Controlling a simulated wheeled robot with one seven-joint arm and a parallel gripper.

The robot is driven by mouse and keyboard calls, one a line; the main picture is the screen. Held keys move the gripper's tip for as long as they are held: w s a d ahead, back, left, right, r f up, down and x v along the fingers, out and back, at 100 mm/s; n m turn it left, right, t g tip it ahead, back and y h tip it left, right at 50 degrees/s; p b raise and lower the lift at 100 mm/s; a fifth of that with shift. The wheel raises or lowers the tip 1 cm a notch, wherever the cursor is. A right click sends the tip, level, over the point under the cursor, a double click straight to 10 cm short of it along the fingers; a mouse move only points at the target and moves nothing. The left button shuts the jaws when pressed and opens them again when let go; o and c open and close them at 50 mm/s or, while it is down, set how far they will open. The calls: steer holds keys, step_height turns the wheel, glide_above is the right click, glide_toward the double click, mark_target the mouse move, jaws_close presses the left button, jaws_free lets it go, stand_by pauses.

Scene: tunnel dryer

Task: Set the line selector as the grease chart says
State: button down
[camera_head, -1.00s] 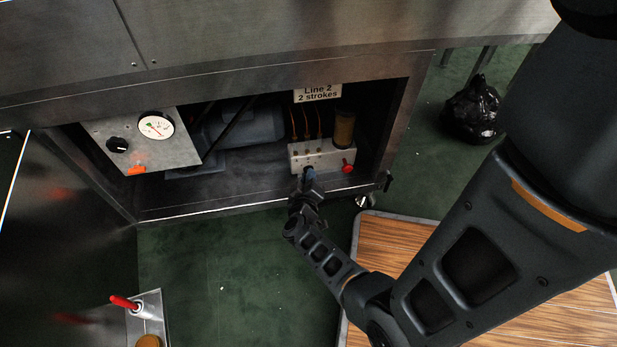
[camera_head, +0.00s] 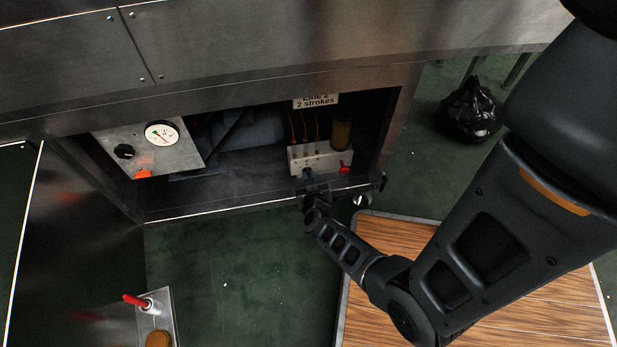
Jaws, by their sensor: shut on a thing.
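The grease chart (camera_head: 316,101) is a white plate at the top of the open bay; its lower line reads "2 strokes" and its upper line, partly cut off, reads "Line 2". Below it a pale grease block (camera_head: 331,159) carries several thin lines, an amber reservoir (camera_head: 341,134) and a red handle (camera_head: 345,168). My gripper (camera_head: 309,178) is at the front left of this block, shut on a small dark part that I take for the line selector. The gripper hides most of it, so its setting cannot be read.
A panel with a gauge (camera_head: 162,134), a black knob (camera_head: 124,151) and an orange part (camera_head: 143,174) stands at left in the bay. A red-handled lever (camera_head: 136,300) is at lower left. A wooden-topped platform (camera_head: 480,270) and a black bag (camera_head: 470,108) are at right.

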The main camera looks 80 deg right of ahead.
steer(key=shift+d+m, duration=0.2)
steer(key=shift+m, duration=0.2)
steer(key=shift+t, duration=0.4)
steer(key=c, duration=1.2)
jaws_free()
steer(key=p+v, duration=0.3)
steer(key=v, duration=0.4)
steer(key=shift+a+r, duration=0.2)
steer(key=shift+a, duration=0.1)
steer(key=shift+s, duration=0.15)
